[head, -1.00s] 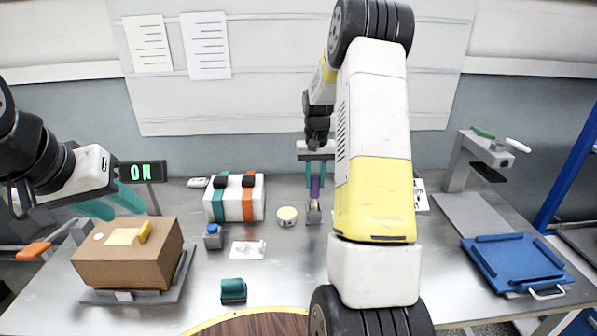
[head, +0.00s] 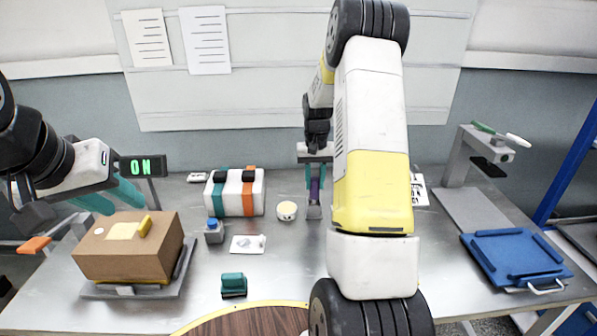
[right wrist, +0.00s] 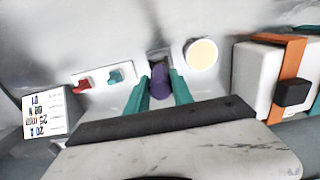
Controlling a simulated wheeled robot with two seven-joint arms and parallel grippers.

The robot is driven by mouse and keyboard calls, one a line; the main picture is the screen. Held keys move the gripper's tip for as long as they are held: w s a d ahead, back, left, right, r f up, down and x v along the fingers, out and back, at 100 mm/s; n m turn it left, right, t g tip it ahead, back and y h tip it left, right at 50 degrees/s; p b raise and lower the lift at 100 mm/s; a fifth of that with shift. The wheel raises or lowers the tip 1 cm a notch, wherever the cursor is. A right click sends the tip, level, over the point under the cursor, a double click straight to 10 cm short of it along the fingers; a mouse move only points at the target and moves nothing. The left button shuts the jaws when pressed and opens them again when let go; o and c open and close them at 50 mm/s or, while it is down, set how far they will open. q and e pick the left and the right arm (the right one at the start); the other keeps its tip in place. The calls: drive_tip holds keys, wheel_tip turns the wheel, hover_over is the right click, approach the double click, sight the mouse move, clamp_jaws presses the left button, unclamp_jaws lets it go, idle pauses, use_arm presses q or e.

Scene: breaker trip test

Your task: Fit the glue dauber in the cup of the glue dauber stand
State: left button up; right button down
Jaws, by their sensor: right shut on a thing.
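The glue dauber has a purple handle (head: 315,188), which also shows in the right wrist view (right wrist: 160,84). My right gripper (head: 316,184) is shut on it, with the teal fingers on either side. The glue dauber stand (head: 314,212) is a small grey piece directly below the dauber; in the right wrist view its grey edge (right wrist: 160,54) shows just beyond the handle. The dauber's lower end is hidden, so I cannot tell whether it is inside the cup. My left gripper (head: 112,198) is open and empty above the brown box's back edge.
A round cream-topped tin (head: 287,211) stands close left of the stand. A white case with teal and orange straps (head: 235,193) is further left. A brown box (head: 128,250), a blue-topped bottle (head: 213,230) and a teal block (head: 233,285) stand nearer. A blue tray (head: 515,259) lies right.

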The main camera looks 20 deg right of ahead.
drive_tip(key=shift+f, duration=0.6)
drive_tip(key=c, duration=1)
unclamp_jaws()
drive_tip(key=shift+c, duration=0.2)
wheel_tip(320, 180, up, 8)
drive_tip(key=shift+f, duration=0.25)
drive_tip(key=shift+r, duration=0.15)
